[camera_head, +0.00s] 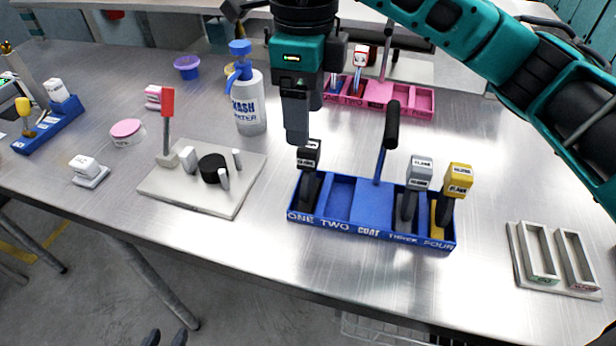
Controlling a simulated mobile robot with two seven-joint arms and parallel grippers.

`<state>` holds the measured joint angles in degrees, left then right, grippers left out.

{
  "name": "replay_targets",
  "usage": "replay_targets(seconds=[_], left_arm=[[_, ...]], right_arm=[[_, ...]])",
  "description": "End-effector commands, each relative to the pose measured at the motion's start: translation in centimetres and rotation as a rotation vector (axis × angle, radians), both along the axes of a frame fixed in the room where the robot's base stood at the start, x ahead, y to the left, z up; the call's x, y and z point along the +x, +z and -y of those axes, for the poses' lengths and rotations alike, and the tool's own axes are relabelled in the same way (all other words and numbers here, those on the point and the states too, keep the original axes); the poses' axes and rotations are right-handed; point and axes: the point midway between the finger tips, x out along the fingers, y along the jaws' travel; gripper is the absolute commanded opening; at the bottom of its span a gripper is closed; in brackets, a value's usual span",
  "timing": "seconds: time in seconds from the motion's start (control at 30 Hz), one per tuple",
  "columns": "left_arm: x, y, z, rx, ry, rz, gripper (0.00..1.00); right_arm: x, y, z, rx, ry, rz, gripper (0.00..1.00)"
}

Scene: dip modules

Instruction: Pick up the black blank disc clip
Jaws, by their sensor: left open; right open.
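The black clip (309,157), with a pale label on its top block, stands in the compartment marked ONE at the left end of the blue tray (352,227). The label is too small to read surely. My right gripper (297,138) points down directly above and slightly left of the black clip's top. Its fingers overlap from this side, and nothing is seen held in them. I cannot tell whether a fingertip touches the clip. A grey clip (419,172) and a yellow clip (458,180) stand in the tray's right compartments. My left gripper is not in view.
A tall black-gripped handle (391,125) rises from the blue tray's middle. A wash bottle (248,105) and a grey plate (190,198) with small parts stand left. A pink tray (376,94) is behind. A two-slot holder (556,258) lies right.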

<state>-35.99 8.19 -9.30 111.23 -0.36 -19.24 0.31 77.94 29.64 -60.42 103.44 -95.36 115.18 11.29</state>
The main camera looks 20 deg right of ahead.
Motion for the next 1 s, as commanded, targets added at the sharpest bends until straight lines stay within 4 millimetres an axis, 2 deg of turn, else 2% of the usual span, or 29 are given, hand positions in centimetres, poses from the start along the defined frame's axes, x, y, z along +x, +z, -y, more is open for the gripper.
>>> replay_targets(seconds=[0.1, 0.33, 0.6, 0.9, 1.0], left_arm=[[-0.1, -0.2, 0.0, 0.0, -0.001, -0.004, 0.43], [-0.1, -0.1, 0.0, 0.0, -0.001, -0.004, 0.43], [-0.1, 0.2, 0.0, 0.0, -0.001, -0.003, 0.43], [0.3, 0.5, 0.0, 0.0, -0.001, 0.006, 0.43], [0.4, 0.5, 0.0, 0.0, -0.001, 0.008, 0.43]], right_arm=[[0.0, -1.7, 0.0, 0.001, 0.001, -0.001, 0.71], [-0.1, -3.3, 0.2, 0.0, 0.001, -0.001, 0.71], [-0.3, -7.1, 0.5, 0.001, 0.001, -0.001, 0.71], [-0.3, -7.6, 0.5, 0.0, 0.001, 0.001, 0.71], [-0.3, -7.6, 0.5, 0.0, 0.001, 0.001, 0.62]])
